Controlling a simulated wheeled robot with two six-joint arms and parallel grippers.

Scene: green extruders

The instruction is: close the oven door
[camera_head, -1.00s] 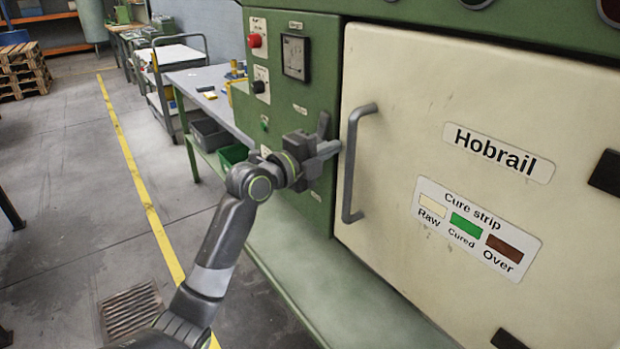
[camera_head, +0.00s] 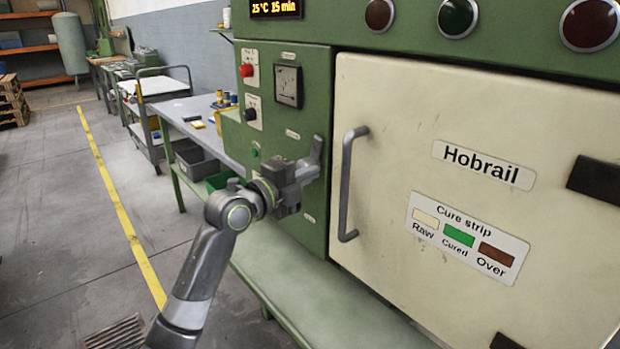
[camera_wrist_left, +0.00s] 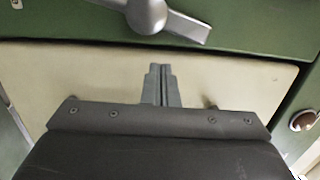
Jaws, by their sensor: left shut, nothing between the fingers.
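The cream oven door (camera_head: 420,130) fills the right of the head view and looks flush with the green oven front; a small gap could not be made out. Its upright grey pull handle (camera_head: 345,190) is near its left edge. A grey latch lever (camera_head: 316,150) sits on the green panel just left of the door, partly hidden by my gripper. It also shows in the left wrist view (camera_wrist_left: 185,27). My left gripper (camera_head: 308,173) is shut and empty, in front of the panel, left of the pull handle. In the left wrist view its fingers (camera_wrist_left: 162,85) point over the cream door (camera_wrist_left: 80,75). My right gripper is out of view.
The green control panel (camera_head: 290,60) has a red button (camera_head: 246,70) and a gauge. A green ledge (camera_head: 310,300) runs below the oven. A workbench (camera_head: 190,120) and a trolley (camera_head: 150,95) stand behind at the left. The floor at left is open.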

